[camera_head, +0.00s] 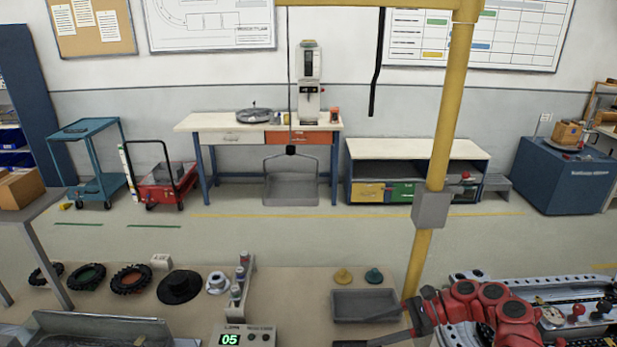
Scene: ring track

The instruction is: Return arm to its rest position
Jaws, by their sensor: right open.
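My right arm (492,306), red and dark grey, comes in from the lower right over the near bench. Its gripper (362,330) points left with its two dark fingers spread apart and nothing seen between them. The fingers overlap the front part of a grey tray (348,299) in the picture; I cannot tell whether they touch it. The lower finger runs close to the bottom edge of the view. My left arm and gripper do not show.
Black tyres (131,278), a black hub-like disc (180,287), a small rack (248,277) and a counter display (231,339) stand on the bench (300,283). A yellow post (445,125) rises beside my right arm. Machinery (560,290) lies at right.

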